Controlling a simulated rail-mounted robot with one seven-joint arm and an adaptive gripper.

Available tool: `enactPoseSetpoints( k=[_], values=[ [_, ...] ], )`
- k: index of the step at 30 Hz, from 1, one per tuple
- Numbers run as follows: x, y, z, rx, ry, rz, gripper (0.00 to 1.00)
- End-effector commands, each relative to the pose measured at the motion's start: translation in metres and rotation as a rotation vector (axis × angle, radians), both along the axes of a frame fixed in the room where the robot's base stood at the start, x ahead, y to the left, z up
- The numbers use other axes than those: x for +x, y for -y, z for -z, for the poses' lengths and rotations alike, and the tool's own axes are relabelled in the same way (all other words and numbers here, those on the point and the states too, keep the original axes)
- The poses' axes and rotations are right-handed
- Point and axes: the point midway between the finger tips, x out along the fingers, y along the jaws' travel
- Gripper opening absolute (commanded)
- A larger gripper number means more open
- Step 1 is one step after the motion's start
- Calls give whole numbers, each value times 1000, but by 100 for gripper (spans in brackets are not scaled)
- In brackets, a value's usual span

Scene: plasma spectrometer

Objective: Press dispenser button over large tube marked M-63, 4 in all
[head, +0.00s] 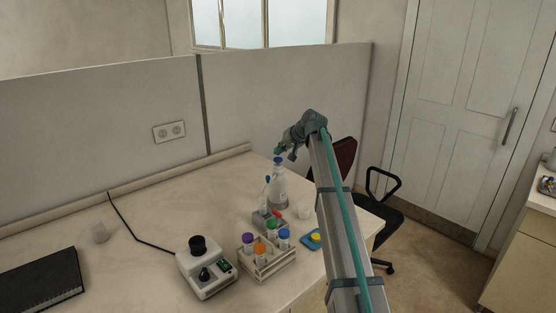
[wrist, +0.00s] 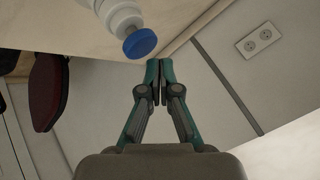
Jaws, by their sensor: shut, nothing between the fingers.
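The button (wrist: 140,42) and the bottle's white neck (wrist: 119,14) also show in the wrist view. My gripper (head: 279,153) is shut and empty, close to the button; its fingertips (wrist: 154,70) appear beside the button, with a small gap in the wrist view. A wooden rack (head: 267,265) holds several tubes with purple, orange and blue caps. A small grey holder (head: 267,218) stands under the dispenser's spout. Tube markings are too small to read.
A white mixer device (head: 206,270) with a black top stands left of the rack. A blue dish with a yellow item (head: 315,237) and a small white cup (head: 304,211) lie to the right. A partition (head: 110,140) runs behind the table. The table's left middle is mostly clear.

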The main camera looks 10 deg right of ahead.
Motion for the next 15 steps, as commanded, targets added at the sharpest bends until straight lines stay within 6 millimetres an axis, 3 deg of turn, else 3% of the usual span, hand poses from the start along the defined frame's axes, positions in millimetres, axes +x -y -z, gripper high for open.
enactPoseSetpoints(
  k=[15],
  values=[
    [0,0,8,0,0,0,0]
  ],
)
